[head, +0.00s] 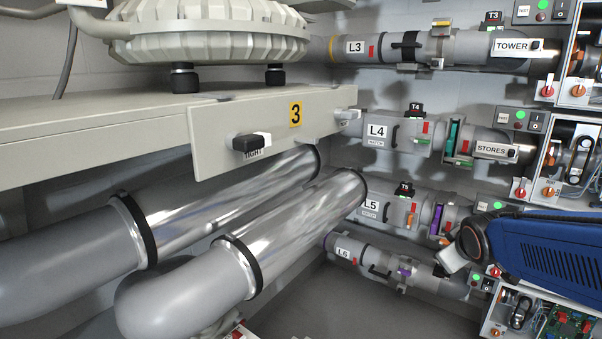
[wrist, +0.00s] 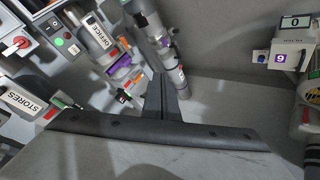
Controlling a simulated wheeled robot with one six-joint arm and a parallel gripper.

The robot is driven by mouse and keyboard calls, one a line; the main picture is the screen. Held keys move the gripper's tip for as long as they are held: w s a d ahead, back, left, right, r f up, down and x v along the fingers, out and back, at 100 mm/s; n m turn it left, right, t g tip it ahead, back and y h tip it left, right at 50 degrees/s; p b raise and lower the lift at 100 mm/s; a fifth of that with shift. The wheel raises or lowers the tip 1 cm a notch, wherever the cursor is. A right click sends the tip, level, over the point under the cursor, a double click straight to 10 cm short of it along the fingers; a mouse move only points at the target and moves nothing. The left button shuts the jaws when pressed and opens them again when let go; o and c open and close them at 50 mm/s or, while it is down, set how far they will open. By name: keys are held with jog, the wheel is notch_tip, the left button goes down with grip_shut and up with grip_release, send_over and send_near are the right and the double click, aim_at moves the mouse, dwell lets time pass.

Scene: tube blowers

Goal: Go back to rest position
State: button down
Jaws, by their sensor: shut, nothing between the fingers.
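My gripper (wrist: 163,92) shows at the middle of the wrist view, its dark fingers together with nothing between them. It points into open space in front of the lower tubes. In the head view my blue arm reaches in from the right edge, in front of the lower right tubes and panels. The fingers are hard to make out there.
Pipes labelled L3 (head: 355,48), L4 (head: 377,132), L5 (head: 371,205) and L6 (head: 343,253) run along the back wall. Control boxes with switches (head: 540,12) stand at right. Two shiny ducts (head: 300,222) and a shelf panel marked 3 (head: 275,130) fill the left and middle.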

jog(key=s+a+f+m+g, duration=0.1)
jog(key=s+a, duration=0.1)
jog(key=s, duration=0.5)
jog(key=s+a+f+m+g+y, duration=0.1)
jog(key=s+a+m+g, duration=0.1)
jog(key=s, duration=0.6)
jog(key=s+a+f+m+g+y, duration=0.1)
jog(key=s+a, duration=0.3)
jog(key=s, duration=0.4)
jog(key=shift+s+f+m, duration=0.2)
jog(key=shift+f+m, duration=0.15)
jog(key=shift+m, duration=0.25)
